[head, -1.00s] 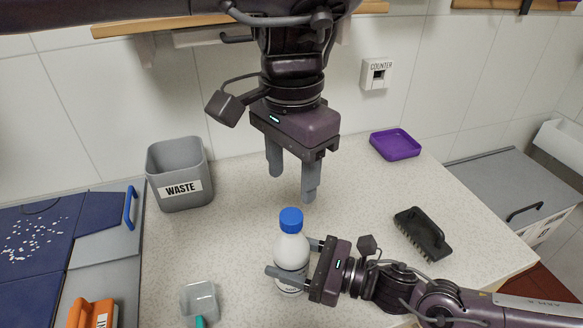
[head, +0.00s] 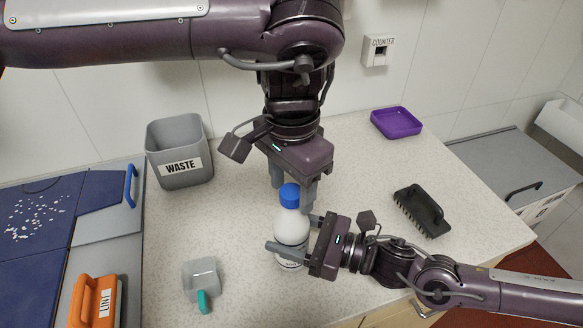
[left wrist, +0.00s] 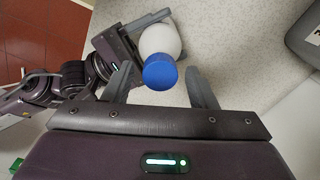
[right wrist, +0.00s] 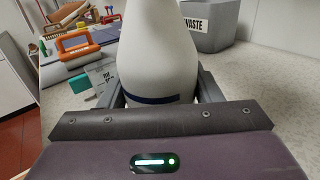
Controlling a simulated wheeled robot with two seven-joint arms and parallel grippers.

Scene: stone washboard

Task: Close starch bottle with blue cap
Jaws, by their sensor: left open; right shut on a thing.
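The white starch bottle (head: 291,228) stands upright on the counter with the blue cap (head: 289,195) on its top. My right gripper (head: 290,249) is shut around the bottle's lower body from the right; the bottle also fills the middle of the right wrist view (right wrist: 157,60). In the left wrist view the blue cap (left wrist: 160,72) lies between the two open fingers, apart from both. Whether the cap is fully seated cannot be told.
A grey waste bin (head: 180,150) stands at the back left, a purple tray (head: 396,122) at the back right. A black brush (head: 421,209) lies to the right. A clear scoop with a teal handle (head: 201,280) and an orange-handled tool (head: 95,303) are at the front left.

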